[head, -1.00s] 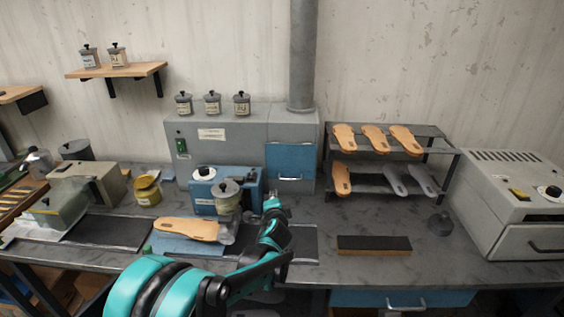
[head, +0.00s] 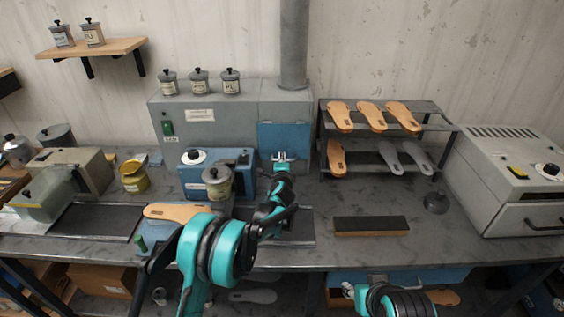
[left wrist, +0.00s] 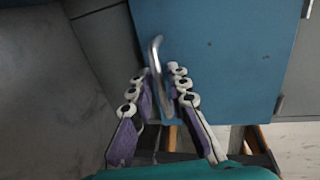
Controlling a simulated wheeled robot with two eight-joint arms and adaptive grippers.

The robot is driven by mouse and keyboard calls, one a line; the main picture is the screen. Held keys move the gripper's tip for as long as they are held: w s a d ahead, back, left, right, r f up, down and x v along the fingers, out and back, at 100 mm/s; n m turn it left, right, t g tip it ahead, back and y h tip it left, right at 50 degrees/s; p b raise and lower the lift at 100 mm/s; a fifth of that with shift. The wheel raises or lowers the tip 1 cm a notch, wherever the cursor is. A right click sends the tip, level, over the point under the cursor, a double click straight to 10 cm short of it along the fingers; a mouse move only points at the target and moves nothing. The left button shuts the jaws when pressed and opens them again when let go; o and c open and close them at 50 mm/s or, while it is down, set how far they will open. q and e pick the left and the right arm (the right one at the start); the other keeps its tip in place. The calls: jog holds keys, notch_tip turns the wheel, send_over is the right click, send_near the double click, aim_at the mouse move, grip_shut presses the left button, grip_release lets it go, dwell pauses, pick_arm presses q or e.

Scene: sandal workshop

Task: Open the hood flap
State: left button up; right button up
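The hood flap (head: 284,136) is a blue panel on the front of the grey hood box (head: 224,108), and it hangs closed. Its metal handle shows at the flap's lower part. My left gripper (head: 283,163) is at this handle in the head view. In the left wrist view the blue flap (left wrist: 226,52) fills the upper middle, and the bent handle (left wrist: 155,57) lies between the two fingers of my left gripper (left wrist: 160,88). The fingers stand apart on both sides of the handle, with a gap visible.
A blue device (head: 193,178) and a lidded jar (head: 217,183) stand left of my left gripper. A rack (head: 379,158) with soles stands to the right. A dark block (head: 371,226) lies on the bench front, with clear bench around it.

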pick_arm(q)
grip_shut()
jog(key=shift+s, duration=0.1)
jog(key=s+r+g+p, duration=1)
jog(key=r+g+p, duration=0.2)
jog(key=p, duration=0.3)
jog(key=shift+s, duration=0.15)
dwell(0.4)
jog(key=shift+r, duration=0.1)
